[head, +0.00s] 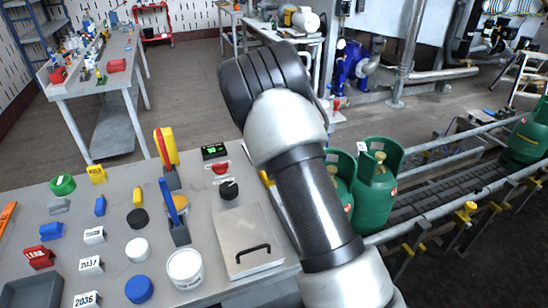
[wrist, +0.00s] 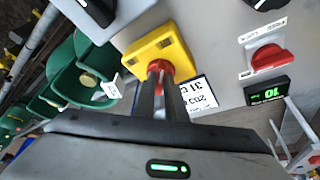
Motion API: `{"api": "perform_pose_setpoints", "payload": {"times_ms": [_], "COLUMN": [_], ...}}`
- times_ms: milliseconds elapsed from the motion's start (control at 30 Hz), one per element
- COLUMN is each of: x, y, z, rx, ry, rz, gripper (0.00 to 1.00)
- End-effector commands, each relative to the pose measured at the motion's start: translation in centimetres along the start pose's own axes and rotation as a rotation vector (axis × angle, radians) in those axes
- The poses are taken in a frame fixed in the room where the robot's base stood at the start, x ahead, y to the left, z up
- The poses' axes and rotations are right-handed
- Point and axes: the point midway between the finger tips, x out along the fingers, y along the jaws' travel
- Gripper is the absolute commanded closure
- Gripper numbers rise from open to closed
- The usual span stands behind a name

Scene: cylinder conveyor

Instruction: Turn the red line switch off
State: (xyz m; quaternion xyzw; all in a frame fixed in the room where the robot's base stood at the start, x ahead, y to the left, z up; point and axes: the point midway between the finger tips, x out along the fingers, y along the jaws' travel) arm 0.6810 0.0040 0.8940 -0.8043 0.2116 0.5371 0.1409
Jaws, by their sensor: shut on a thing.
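A yellow box (wrist: 165,45) with a red switch knob (wrist: 160,66) sits on the grey panel in the wrist view. The two dark fingers of my gripper (wrist: 161,78) are shut on this knob and hide part of it. A second red switch (wrist: 268,58), a bar-shaped knob between small white labels, stands apart to the right; it also shows in the head view (head: 220,168). In the head view my arm hides my gripper and most of the yellow box.
A green-lit display (wrist: 268,92) and a black knob (head: 229,190) flank the second red switch. A metal cover (head: 245,232) with a black handle lies nearby. Tubs and blocks crowd the table's left.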

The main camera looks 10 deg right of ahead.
Motion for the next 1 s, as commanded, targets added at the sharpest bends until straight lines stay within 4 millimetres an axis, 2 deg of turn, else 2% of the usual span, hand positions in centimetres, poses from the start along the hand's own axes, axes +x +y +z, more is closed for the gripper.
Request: {"api": "perform_pose_setpoints", "payload": {"times_ms": [333,733,767,867,1000], "x": [-0.02,0.01,0.01,0.01,0.02], "y": [-0.10,-0.08,-0.08,-0.08,-0.07], "z": [0.00,0.01,0.01,0.01,0.02], "rx": [0.079,0.086,0.086,0.085,0.085], "ry": [-0.001,-0.001,-0.001,-0.001,-0.001], "rz": [0.032,0.034,0.034,0.034,0.034], "gripper": [1.00,1.00,0.87,0.70,0.70]}}
